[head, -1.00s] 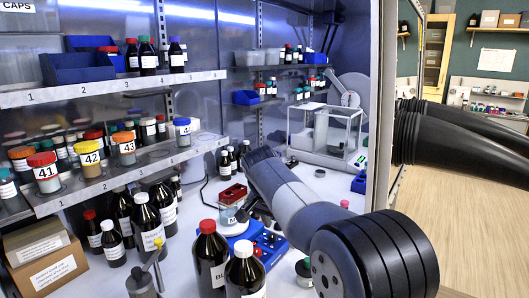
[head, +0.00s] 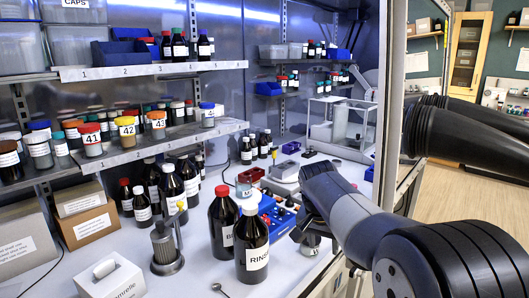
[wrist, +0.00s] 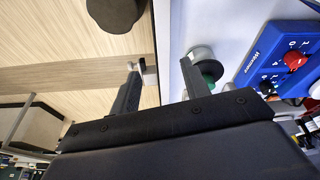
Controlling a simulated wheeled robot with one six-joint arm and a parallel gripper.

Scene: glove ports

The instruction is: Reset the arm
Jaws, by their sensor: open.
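My gripper (wrist: 161,70) is open and empty in the wrist view, its two dark fingers well apart. In the head view my gripper (head: 306,226) hangs at the end of my grey arm, over the right front of the white worktop, and its fingertips are hard to make out. A small jar with a pale top and green side (wrist: 206,62) shows by the right finger in the wrist view. I cannot tell if they touch. The blue device with a red knob (wrist: 285,60) lies further right there, and behind my gripper in the head view (head: 270,208).
Two dark bottles (head: 223,228) (head: 251,246) stand left of my gripper. Numbered jars (head: 91,140) fill the left shelf. The enclosure's frame (head: 388,110) and black gloves (head: 460,132) are at right. Wooden floor (wrist: 60,50) shows beyond the worktop edge.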

